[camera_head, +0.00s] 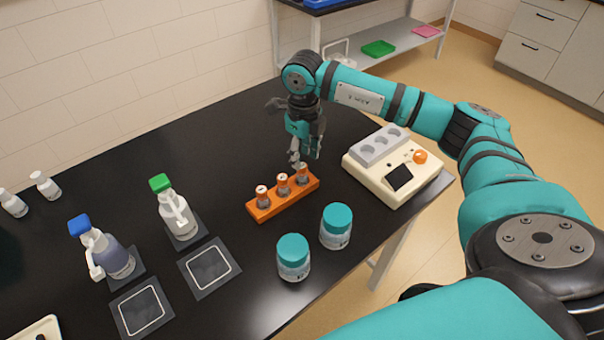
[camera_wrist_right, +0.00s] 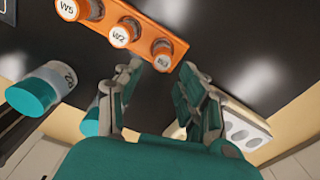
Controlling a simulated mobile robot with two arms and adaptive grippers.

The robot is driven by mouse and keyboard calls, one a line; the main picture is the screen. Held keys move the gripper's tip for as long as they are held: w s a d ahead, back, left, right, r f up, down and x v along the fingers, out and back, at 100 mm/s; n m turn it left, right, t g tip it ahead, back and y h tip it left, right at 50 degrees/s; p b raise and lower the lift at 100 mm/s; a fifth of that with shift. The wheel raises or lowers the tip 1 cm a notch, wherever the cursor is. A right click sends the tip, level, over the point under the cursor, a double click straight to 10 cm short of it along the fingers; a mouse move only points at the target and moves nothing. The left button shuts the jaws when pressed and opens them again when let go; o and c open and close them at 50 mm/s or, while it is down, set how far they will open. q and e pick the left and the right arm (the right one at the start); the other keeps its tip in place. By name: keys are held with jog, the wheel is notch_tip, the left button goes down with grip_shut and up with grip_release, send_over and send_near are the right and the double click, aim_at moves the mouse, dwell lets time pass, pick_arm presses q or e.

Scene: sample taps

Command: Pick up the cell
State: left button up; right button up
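An orange rack (camera_head: 285,205) on the black table holds three small upright cells with orange-rimmed, white labelled tops: left (camera_head: 263,196), middle (camera_head: 283,184) and right (camera_head: 303,175). In the right wrist view the tops read W5 (camera_wrist_right: 69,8) and W2 (camera_wrist_right: 121,33); the label of the end cell (camera_wrist_right: 162,54) is hard to read. My right gripper (camera_head: 301,160) points down, just above and beside the right-hand cell. In the wrist view its fingers (camera_wrist_right: 161,70) are spread and empty, with the end cell just past the gap between the tips. My left gripper is not in view.
A cream device (camera_head: 400,185) with a grey three-well block (camera_head: 380,146) stands right of the rack. Two teal-lidded jars (camera_head: 293,257) (camera_head: 336,227) stand in front. Blue-capped (camera_head: 110,255) and green-capped (camera_head: 175,208) bottles stand left, near dark square pads (camera_head: 190,284).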

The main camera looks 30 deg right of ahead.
aim_at(302, 171)
jog(key=shift+f, duration=0.75)
jog(key=f, duration=0.1)
jog(key=f+p, duration=0.1)
jog(key=f, duration=0.1)
jog(key=f+p, duration=0.1)
jog(key=f, duration=0.1)
jog(key=shift+w, duration=0.3)
jog(key=shift+f, duration=0.2)
jog(key=c, duration=0.7)
jog(key=shift+r, duration=0.1)
